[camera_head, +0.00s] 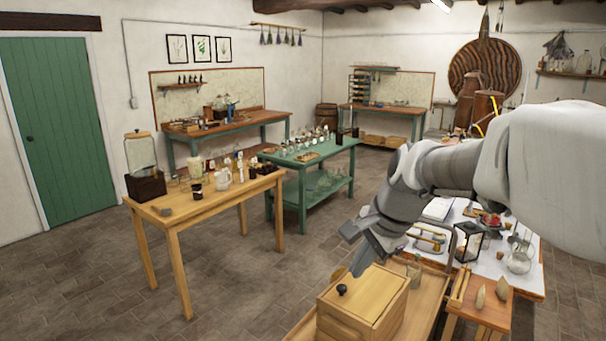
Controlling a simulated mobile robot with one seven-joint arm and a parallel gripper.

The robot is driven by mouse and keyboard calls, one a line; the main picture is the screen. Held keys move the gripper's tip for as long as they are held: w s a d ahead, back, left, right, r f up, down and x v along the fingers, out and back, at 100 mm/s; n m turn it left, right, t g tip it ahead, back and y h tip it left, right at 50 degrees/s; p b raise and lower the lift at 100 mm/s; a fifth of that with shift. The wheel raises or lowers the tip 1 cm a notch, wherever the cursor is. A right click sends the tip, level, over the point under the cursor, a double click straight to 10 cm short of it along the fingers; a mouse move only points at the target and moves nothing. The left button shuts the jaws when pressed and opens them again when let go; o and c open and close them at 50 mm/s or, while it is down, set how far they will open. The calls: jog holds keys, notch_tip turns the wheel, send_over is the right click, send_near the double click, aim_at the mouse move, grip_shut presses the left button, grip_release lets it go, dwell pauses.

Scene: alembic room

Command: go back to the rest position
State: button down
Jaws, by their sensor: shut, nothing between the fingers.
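My gripper (362,258) is at the end of my arm, which reaches in from the right side of the head view. It points down and to the left. The fingers are together and hold nothing that I can see. They are just above or behind a wooden box (375,296) with a small black knob; I cannot tell whether they touch it. My arm hides part of the table behind it.
A white-topped table (487,264) with a lantern (468,242), a flask (519,259) and a balance (428,238) stands beside my arm. A small wooden stand (490,312) is at lower right. A wooden table (200,208) and green table (315,158) stand further off. Floor (250,295) at left is clear.

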jog(key=s+d+f+n+t+h+b, duration=0.1)
jog(key=s+d+n, duration=0.1)
jog(key=s+n, duration=0.4)
jog(key=s+d+f+n+h+b, duration=0.1)
jog(key=s+n, duration=0.5)
jog(key=s, duration=0.8)
jog(key=shift+s+d+f+t+h, duration=0.2)
jog(key=shift+s+d+t+h, duration=0.1)
jog(key=shift+d+t, duration=0.15)
jog(key=c, duration=1.6)
grip_release()
